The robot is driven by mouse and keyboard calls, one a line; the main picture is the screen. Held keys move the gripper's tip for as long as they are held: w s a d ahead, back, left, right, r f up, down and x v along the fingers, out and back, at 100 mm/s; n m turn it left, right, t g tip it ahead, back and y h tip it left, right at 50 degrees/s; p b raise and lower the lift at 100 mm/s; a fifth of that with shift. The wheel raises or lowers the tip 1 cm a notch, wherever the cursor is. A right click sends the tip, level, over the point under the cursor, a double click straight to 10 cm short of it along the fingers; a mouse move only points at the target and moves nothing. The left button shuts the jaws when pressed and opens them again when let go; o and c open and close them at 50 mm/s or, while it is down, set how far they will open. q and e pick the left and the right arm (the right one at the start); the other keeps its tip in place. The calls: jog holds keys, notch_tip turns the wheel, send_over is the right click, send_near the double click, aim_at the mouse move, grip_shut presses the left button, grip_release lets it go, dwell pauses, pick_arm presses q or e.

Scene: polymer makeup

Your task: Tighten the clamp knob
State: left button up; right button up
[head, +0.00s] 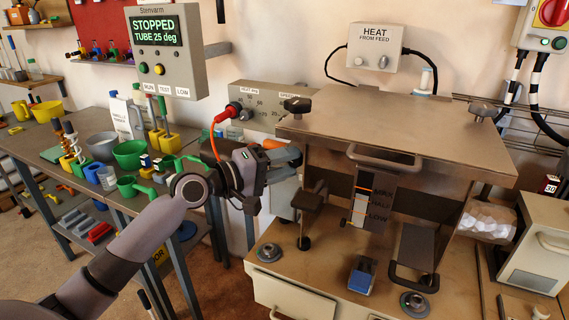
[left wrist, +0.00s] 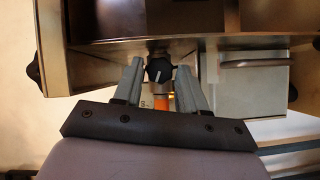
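The fingers stand apart, one on each side, with a narrow gap to the knob visible. An orange part (left wrist: 161,103) shows just below the knob. My right gripper is in neither view.
A control panel (head: 167,50) reads STOPPED, TUBE 25 deg. Dark corner knobs (head: 297,105) stand on the machine top. A table (head: 60,160) with cups and bottles is left.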

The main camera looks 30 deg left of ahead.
pick_arm(q)
jog(key=shift+s+a, duration=0.1)
jog(key=b+v, duration=0.2)
jog(key=v, duration=0.5)
jog(key=shift+f, duration=0.1)
